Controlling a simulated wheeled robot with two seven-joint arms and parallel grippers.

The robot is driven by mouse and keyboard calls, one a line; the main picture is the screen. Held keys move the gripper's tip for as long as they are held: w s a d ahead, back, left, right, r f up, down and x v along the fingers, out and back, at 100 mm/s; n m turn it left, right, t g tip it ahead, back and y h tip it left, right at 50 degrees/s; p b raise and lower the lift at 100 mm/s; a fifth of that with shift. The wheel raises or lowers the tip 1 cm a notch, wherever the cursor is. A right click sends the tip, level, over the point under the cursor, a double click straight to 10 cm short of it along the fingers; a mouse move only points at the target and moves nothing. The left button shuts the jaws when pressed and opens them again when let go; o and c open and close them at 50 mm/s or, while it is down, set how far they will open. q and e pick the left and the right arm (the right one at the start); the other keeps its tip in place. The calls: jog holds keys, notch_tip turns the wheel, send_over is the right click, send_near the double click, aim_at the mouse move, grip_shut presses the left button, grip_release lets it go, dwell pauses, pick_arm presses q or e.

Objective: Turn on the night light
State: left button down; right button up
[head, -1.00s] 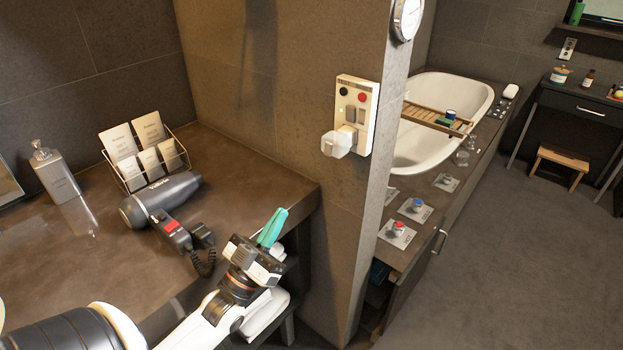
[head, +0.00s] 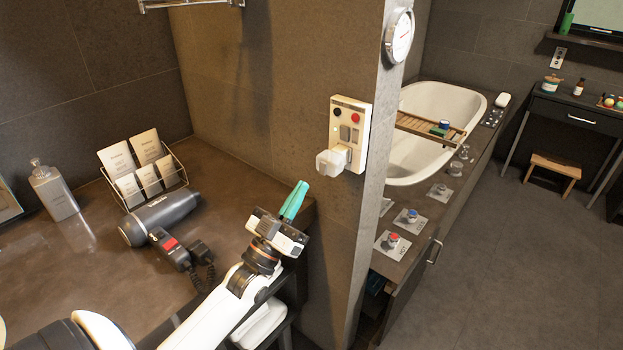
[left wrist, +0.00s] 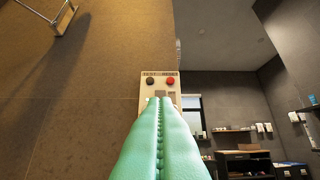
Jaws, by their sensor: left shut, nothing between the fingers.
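A cream wall panel (head: 361,128) is fixed on the end of the stone partition, with a black button, a red button and grey switches. A white, frosted block-shaped night light (head: 332,162) juts out from its lower part; I cannot tell whether it is lit. My left gripper (head: 300,186) has teal fingers, shut and empty, pointing up, lower left of the night light and apart from it in the picture. In the left wrist view the shut fingers (left wrist: 160,103) cover the panel's lower part; its black and red buttons (left wrist: 171,81) show above them. My right gripper is out of view.
A hair dryer (head: 160,218), a card rack (head: 143,175) and a bottle (head: 54,190) are on the counter (head: 95,275) at left. A towel rail (head: 190,3) is above. A bathtub (head: 437,105) lies beyond the partition.

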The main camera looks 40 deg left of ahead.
aim_at(322, 171)
pick_arm(q)
jog(key=w, duration=0.4)
jog(key=shift+w+d+f, duration=0.1)
jog(key=shift+w+d, duration=0.1)
jog(key=shift+f, duration=0.1)
jog(key=shift+w+f+t+b, duration=0.2)
jog(key=shift+f+t+b, duration=0.15)
jog(key=shift+b, duration=0.65)
jog(key=shift+r+p, duration=0.3)
jog(key=shift+p, duration=0.05)
jog(key=shift+w, duration=0.1)
